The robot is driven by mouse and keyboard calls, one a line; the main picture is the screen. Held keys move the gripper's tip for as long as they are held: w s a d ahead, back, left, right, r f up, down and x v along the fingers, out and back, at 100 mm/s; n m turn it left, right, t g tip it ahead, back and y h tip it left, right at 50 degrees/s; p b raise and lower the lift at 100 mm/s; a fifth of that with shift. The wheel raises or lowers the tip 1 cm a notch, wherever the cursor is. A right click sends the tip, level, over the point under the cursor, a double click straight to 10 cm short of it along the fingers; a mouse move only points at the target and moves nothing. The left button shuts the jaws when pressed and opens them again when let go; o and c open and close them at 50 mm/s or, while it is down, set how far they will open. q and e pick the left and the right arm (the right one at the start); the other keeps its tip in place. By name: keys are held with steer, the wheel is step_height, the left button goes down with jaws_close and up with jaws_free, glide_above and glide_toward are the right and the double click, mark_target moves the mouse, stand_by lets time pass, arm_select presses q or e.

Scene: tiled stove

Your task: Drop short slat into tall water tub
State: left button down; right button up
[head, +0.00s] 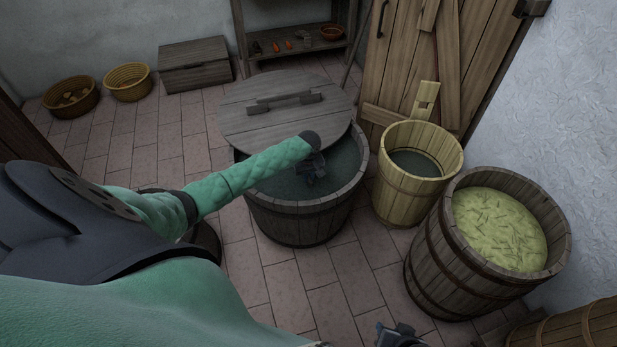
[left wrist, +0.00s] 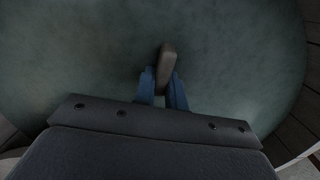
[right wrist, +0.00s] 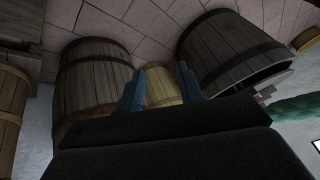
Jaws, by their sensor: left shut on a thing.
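My left gripper (head: 312,175) hangs over the water of the wide dark tub (head: 302,222), inside its rim. In the left wrist view its blue fingers (left wrist: 164,88) are shut on a short grey-brown slat (left wrist: 168,58), with water (left wrist: 90,45) filling the view below and the tub wall at the right. In the head view the slat is too small and dark to make out. A paler wooden tub (head: 405,195) with one tall stave also holds water and stands to the right. My right gripper (head: 400,337) is at the bottom edge; its fingers are apart and empty in the right wrist view (right wrist: 160,88).
A round lid (head: 245,118) with a handle covers the back of the dark tub. A barrel (head: 440,265) of yellow-green shreds stands at the right. A chest (head: 195,68), baskets (head: 127,82) and a shelf (head: 300,60) are at the back. Tiled floor is clear in front.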

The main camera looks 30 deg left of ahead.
arm_select(q)
steer(key=shift+f, duration=0.15)
arm_select(e)
steer(key=shift+s+r, duration=0.1)
steer(key=shift+r, duration=0.05)
arm_select(q)
steer(key=shift+f, duration=0.4)
arm_select(e)
steer(key=shift+d+r, duration=0.1)
steer(key=shift+r, duration=0.45)
arm_select(q)
steer(key=c, duration=1.5)
jaws_free()
steer(key=shift+o, duration=0.2)
step_height(320, 180, up, 4)
step_height(320, 180, up, 9)
arm_select(e)
steer(key=shift+f, duration=0.35)
